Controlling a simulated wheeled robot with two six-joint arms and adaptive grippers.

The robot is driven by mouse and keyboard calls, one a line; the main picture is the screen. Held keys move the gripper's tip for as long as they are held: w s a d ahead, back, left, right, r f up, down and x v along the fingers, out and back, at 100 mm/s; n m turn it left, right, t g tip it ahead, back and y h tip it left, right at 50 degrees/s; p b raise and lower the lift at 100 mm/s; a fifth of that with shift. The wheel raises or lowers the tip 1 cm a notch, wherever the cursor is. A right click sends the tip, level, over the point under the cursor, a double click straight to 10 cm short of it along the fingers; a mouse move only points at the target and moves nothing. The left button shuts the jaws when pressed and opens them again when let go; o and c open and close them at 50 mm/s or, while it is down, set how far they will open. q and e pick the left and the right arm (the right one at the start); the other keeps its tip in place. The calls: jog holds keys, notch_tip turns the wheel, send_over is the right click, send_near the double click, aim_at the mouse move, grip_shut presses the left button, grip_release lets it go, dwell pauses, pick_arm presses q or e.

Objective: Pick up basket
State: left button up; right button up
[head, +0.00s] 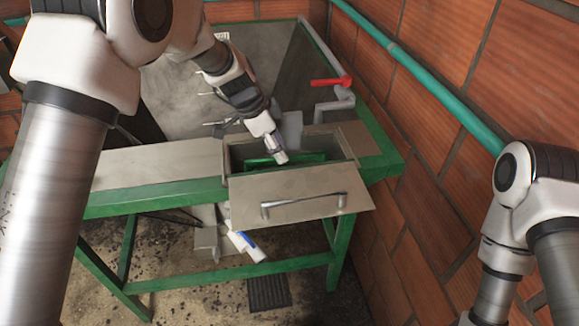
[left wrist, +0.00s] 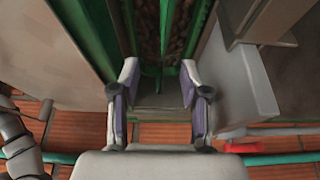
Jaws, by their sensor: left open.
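The green basket (head: 314,157) sits inside an open drawer in the grey and green table. In the left wrist view, green edges and a thin green bar (left wrist: 163,45) of it show, with brown contents on both sides of the bar. My left gripper (head: 280,157) reaches down over the drawer and hides part of the basket. In the left wrist view, its two fingers (left wrist: 158,75) are apart, one on each side of the basket's near end. I cannot tell if they touch it. My right gripper is out of view.
The drawer front (head: 300,190) has a metal handle (head: 304,205). A red lever (head: 331,82) and a grey pipe (head: 336,104) are beyond the drawer. A brick wall (head: 440,130) with a green pipe closes the right side. A white and blue object (head: 246,246) shows below the table.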

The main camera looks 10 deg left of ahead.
pick_arm(q)
jog(key=shift+d+f+p, duration=0.4)
jog(key=shift+d+p, duration=0.1)
jog(key=shift+p, duration=0.1)
jog(key=x, duration=0.3)
jog(key=shift+w+f, duration=0.1)
jog(key=shift+w, duration=0.25)
jog(key=shift+w+f, duration=0.2)
jog(key=shift+f, duration=0.05)
jog(key=shift+s+a+r, duration=0.1)
jog(key=shift+s+r, duration=0.1)
jog(key=shift+s, duration=0.15)
grip_shut()
jog(key=shift+w, duration=0.1)
